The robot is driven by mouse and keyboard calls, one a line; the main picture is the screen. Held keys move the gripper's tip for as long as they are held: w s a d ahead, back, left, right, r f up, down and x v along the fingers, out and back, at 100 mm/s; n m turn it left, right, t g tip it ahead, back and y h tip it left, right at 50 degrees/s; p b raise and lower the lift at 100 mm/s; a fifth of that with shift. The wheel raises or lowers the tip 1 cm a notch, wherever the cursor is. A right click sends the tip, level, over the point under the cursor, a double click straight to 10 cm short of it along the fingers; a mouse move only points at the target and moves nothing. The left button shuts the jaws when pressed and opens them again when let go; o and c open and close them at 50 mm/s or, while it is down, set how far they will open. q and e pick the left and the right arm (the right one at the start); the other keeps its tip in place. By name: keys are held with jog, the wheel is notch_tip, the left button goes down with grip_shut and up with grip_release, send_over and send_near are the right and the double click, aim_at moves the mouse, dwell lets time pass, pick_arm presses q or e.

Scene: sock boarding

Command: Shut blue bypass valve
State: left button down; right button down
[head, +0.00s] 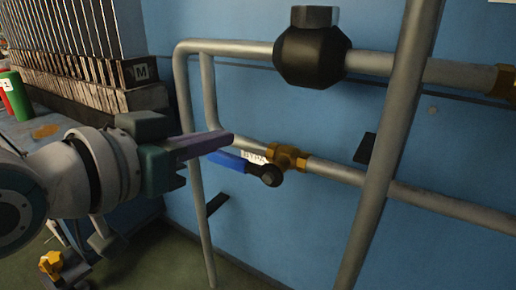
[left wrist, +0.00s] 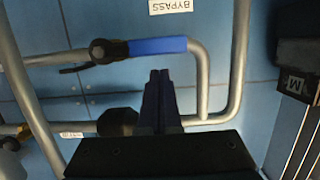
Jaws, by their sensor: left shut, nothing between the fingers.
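The blue bypass valve handle (head: 229,161) points left from its dark pivot (head: 270,175), roughly along the pipe. Its brass valve body (head: 289,157) sits on that pipe, with a partly covered white label (head: 254,156) behind the handle. My left gripper (head: 229,138) is shut and empty, its fingertips just above the handle's free end in the head view. In the left wrist view the blue handle (left wrist: 158,45) lies beyond the shut fingertips (left wrist: 160,74); a small gap seems to separate them. A BYPASS label (left wrist: 171,5) is at the top. My right gripper is not in view.
Grey pipes (head: 188,110) run along the blue wall, with a thick upright pipe (head: 386,145) at right. A large dark fitting (head: 312,55) sits above the valve. A rack marked M (head: 140,71) stands at left.

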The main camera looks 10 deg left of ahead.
pick_arm(q)
jog(key=shift+s+f, duration=0.1)
jog(key=shift+f, duration=0.45)
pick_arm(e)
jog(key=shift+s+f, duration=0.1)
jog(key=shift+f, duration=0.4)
pick_arm(q)
jog(key=shift+f, duration=0.1)
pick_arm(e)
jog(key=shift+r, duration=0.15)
pick_arm(q)
jog(key=shift+a+f+n, duration=0.15)
jog(key=shift+a+n, duration=0.05)
jog(key=shift+n, duration=0.1)
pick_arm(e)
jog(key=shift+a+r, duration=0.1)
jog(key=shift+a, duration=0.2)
